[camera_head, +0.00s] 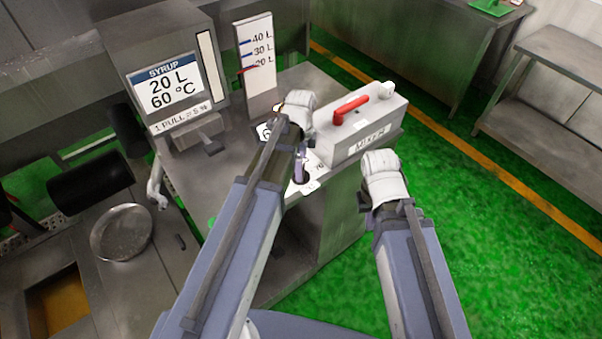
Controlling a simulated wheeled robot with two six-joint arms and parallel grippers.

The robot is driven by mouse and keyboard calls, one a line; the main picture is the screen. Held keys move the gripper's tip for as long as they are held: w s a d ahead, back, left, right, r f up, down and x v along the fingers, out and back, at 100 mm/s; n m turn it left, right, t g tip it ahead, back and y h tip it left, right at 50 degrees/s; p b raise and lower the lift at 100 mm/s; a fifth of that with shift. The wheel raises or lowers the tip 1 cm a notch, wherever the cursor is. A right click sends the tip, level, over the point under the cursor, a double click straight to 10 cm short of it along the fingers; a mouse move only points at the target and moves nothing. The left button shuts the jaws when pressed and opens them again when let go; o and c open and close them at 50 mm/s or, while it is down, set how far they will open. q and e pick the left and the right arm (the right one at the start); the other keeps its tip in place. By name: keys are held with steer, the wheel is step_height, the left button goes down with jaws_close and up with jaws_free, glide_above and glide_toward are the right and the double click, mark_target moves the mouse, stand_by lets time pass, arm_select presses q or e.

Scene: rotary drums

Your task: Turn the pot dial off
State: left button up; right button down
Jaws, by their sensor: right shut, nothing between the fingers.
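A small dark dial (300,177) sits on a white labelled plate (315,170) at the front of the steel cabinet top. It is partly hidden by my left arm, and its setting cannot be read. I cannot tell for sure that it is the pot dial. My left gripper (297,107) is beyond the dial, near the left end of the mixer box; its fingers are not clear. My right gripper (366,203) is shut and empty, to the right of the dial, in front of the cabinet's right side.
The grey mixer box (350,138) with a red lever (351,108) stands right of the dial. A syrup dispenser (160,85) and a litre scale (257,85) stand behind left. A round metal pan (121,231) lies left. Green floor (500,260) is free at right.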

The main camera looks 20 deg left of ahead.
mark_target(305, 175)
arm_select(q)
step_height(305, 175, down, 2)
steer(key=shift+f+b, duration=0.2)
steer(key=shift+b, duration=0.55)
arm_select(e)
step_height(305, 175, down, 2)
steer(key=shift+f, duration=0.15)
arm_select(q)
steer(key=c, duration=1.2)
steer(key=shift+c, duration=0.2)
